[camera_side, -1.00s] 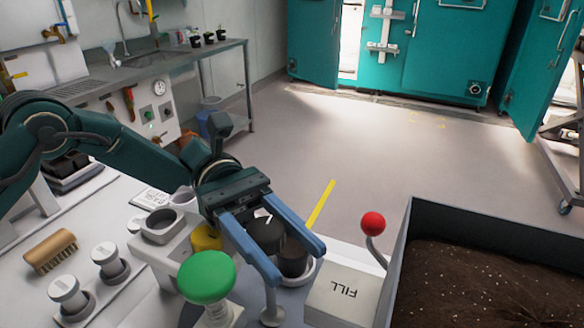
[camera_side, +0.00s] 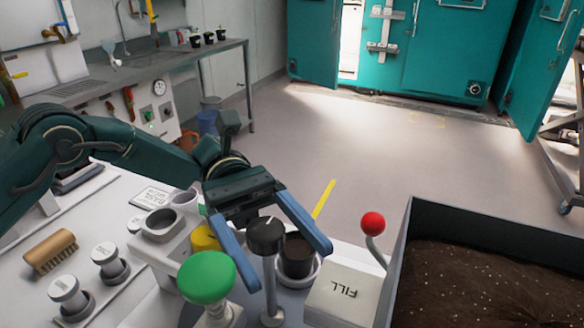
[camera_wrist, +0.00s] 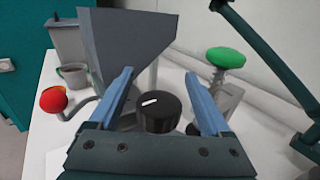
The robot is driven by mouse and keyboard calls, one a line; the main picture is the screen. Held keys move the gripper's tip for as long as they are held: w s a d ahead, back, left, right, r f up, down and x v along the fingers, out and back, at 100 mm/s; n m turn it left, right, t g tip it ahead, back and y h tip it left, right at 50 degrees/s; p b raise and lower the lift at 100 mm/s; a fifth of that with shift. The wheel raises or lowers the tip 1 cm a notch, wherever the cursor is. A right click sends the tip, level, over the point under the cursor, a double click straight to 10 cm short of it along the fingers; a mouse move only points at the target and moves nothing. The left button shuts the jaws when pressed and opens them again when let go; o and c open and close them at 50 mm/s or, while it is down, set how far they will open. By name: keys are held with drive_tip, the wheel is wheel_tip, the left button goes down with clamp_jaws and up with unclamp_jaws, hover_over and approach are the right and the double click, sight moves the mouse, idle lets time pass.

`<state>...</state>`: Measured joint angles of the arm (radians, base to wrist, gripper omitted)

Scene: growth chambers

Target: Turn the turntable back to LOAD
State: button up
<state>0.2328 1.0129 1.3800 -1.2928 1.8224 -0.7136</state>
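A black round knob (camera_side: 266,236) with a white mark stands on a thin grey post in the side view. In the wrist view the knob (camera_wrist: 158,112) sits between my fingers with a gap on both sides. My gripper (camera_side: 290,268) is open around the knob; its blue fingers also show in the wrist view (camera_wrist: 163,101). Beside the post, a dark pot of soil (camera_side: 298,256) sits in a white round holder (camera_side: 311,274), next to the block marked FILL (camera_side: 343,295). No LOAD mark can be made out, and the turntable's surface is mostly hidden.
A green button (camera_side: 207,277) on a post stands left of the knob. A red-balled lever (camera_side: 372,224) and a soil bin (camera_side: 407,240) are at the right.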

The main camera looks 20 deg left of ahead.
sight(257, 218)
drive_tip(key=shift+w+a, duration=0.1)
drive_tip(key=shift+v, duration=2.45)
